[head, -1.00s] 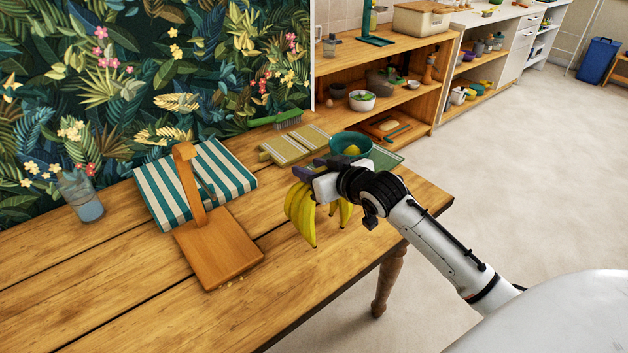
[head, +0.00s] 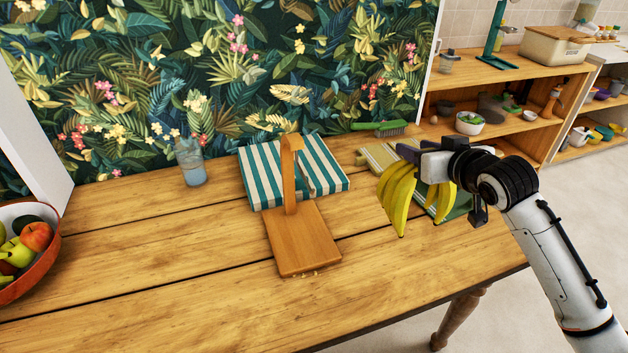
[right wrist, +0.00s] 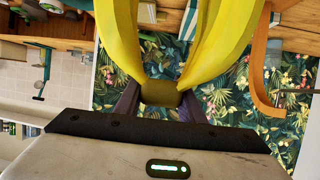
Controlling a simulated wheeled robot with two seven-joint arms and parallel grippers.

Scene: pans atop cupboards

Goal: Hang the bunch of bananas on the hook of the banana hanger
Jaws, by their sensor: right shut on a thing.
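A bunch of yellow bananas (head: 398,198) hangs from my right gripper (head: 408,152), above the right part of the table. The gripper is shut on the top of the bunch, and the bananas point down. In the right wrist view the bananas (right wrist: 205,45) spread from the stem between the gripper's fingers (right wrist: 160,98). The wooden banana hanger (head: 303,240) stands upright on the table, left of the bunch and apart from it. Its curved post also shows at the right of the right wrist view (right wrist: 260,70). My left gripper is not in view.
A green-and-white striped thing (head: 325,165) lies right behind the hanger. A glass of water (head: 191,165) stands to its left, and a fruit bowl (head: 40,265) is at the far left. A green brush (head: 385,128) lies behind. The front middle of the table (head: 200,290) is clear.

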